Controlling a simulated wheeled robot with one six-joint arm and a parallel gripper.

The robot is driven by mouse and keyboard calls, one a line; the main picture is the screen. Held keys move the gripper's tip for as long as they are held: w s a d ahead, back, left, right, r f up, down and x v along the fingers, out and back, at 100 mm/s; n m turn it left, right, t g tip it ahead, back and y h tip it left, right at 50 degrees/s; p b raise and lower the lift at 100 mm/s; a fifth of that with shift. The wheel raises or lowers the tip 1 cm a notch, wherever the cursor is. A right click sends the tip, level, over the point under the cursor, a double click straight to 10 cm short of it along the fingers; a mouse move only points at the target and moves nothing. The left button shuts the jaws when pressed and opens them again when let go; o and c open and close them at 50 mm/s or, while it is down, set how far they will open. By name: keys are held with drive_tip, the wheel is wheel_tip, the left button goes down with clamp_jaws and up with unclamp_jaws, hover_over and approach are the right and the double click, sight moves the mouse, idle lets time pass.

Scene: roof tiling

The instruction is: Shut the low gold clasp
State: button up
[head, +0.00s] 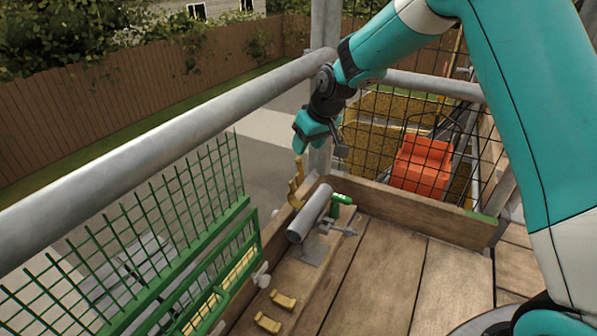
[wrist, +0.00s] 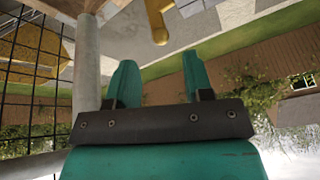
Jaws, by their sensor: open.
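My gripper (head: 318,145) is open and empty. It hangs near the upright scaffold post, above the deck corner. In the wrist view its two teal fingers (wrist: 160,80) stand apart with nothing between them. A gold clasp (head: 296,190) stands up at the left toe board, just below my gripper and apart from it. A gold rod-like part with a rounded end (wrist: 157,22) shows at the top of the wrist view, beyond the fingertips. Two more small gold pieces, one (head: 283,299) and another (head: 267,322), lie low at the near left. I cannot tell which piece is the low clasp.
A grey tube (head: 310,214) with a green-ended fitting (head: 341,200) stands beside the upright clasp. A metal rail (head: 170,150) and green mesh guard (head: 130,235) line the left. An orange object (head: 421,167) sits behind black mesh.

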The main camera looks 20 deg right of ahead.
sight(300, 159)
drive_tip(key=b+x, duration=0.3)
drive_tip(key=x, duration=0.4)
drive_tip(key=shift+a+f, duration=0.1)
drive_tip(key=shift+f, duration=0.1)
clamp_jaws()
